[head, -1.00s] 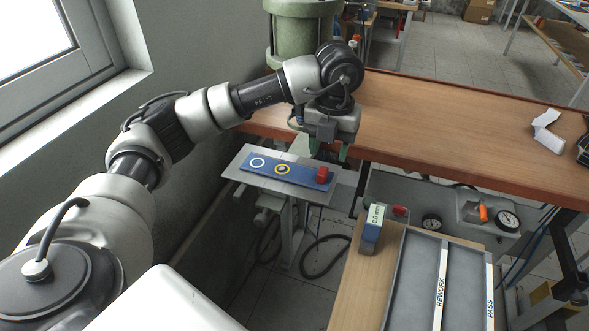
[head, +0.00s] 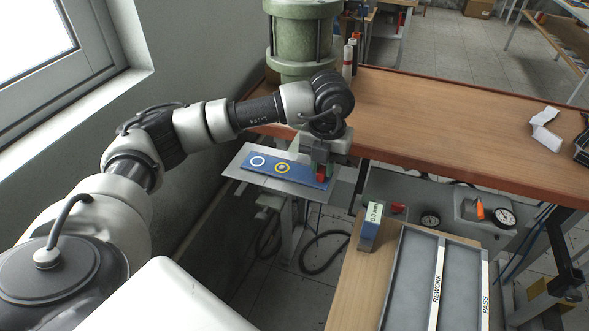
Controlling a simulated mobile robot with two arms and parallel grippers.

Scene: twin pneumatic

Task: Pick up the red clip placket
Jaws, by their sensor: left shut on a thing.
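The red clip placket (head: 321,173) is a small red block at the right end of a blue strip (head: 270,166) on a grey plate (head: 240,172). The strip also bears a white ring and a yellow ring. My right gripper is not in view.
A wooden bench (head: 440,125) lies behind the plate. In front right are a small blue and white gauge box (head: 371,222) and a grey tray (head: 412,275) with REWORK and PASS lanes. A green cylinder (head: 300,45) stands behind my arm. The wall is close on the left.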

